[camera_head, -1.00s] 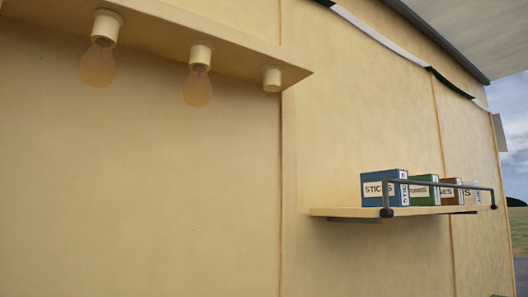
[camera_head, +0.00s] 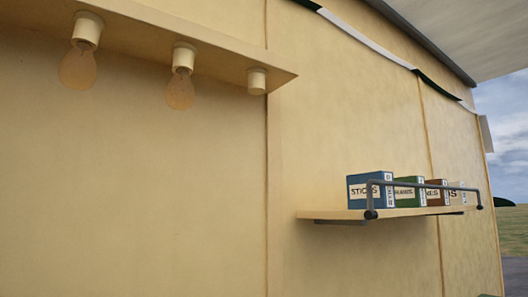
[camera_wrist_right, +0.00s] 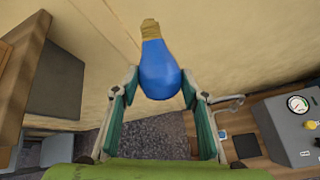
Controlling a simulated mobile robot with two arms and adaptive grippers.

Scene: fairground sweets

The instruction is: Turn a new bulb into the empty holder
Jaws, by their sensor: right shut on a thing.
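In the head view the empty holder (camera_head: 257,81) is a short cream socket under the right end of a cream ledge. In the right wrist view my right gripper (camera_wrist_right: 159,92) is shut on a blue bulb (camera_wrist_right: 158,65). The bulb's brass screw cap (camera_wrist_right: 150,28) points away from the gripper. Neither gripper shows in the head view, and the holder cannot be made out in the wrist view.
A wall shelf (camera_head: 330,214) with a dark rail holds several labelled boxes, a blue one (camera_head: 369,191) at its left. In the wrist view a grey box with a gauge (camera_wrist_right: 290,125) stands on a wooden surface at the right. Brown woodwork (camera_wrist_right: 18,75) is at the left.

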